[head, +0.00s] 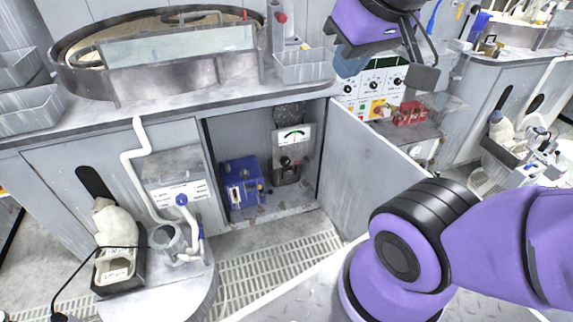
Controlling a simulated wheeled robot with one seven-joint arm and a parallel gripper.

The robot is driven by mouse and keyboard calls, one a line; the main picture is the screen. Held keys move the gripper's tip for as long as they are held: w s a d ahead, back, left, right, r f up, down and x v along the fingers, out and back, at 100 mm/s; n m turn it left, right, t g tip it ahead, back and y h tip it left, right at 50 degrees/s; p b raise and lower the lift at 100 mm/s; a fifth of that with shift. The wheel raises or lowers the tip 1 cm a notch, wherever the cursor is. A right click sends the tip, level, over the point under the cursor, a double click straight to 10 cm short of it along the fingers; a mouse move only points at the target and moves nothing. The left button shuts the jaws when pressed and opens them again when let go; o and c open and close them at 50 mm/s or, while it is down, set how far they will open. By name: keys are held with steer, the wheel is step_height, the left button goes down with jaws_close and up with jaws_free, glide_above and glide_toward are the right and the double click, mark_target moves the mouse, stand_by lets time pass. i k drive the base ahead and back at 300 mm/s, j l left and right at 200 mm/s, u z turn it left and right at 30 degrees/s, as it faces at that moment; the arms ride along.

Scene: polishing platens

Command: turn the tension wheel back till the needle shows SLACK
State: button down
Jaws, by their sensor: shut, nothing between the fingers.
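Inside the open cabinet under the bench stands a grey tension unit with a white gauge (293,136) that has a green arc and a thin needle. The needle looks near the middle, but its lettering is too small to read. A small dark round control (285,161) sits below the dial; it may be the tension wheel. A dark disc (289,115) also shows above the gauge, in shadow. My gripper (424,78) is at upper right, high above and to the right of the unit. It is shut, empty and touching nothing; its fingertips are hard to make out.
The cabinet door (362,150) stands open on the right. A blue box (240,185) sits left of the gauge unit on the cabinet floor. A control panel (372,88) with knobs and a red object (410,113) lie near my gripper. Grated floor (280,265) lies before the cabinet.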

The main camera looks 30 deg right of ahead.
mark_target(285, 161)
steer(key=i+j+z, duration=0.1)
steer(key=j+z, duration=0.25)
steer(key=i+j+z, duration=0.1)
steer(key=j+z, duration=0.6)
steer(key=i+l, duration=0.05)
steer(key=l, duration=0.05)
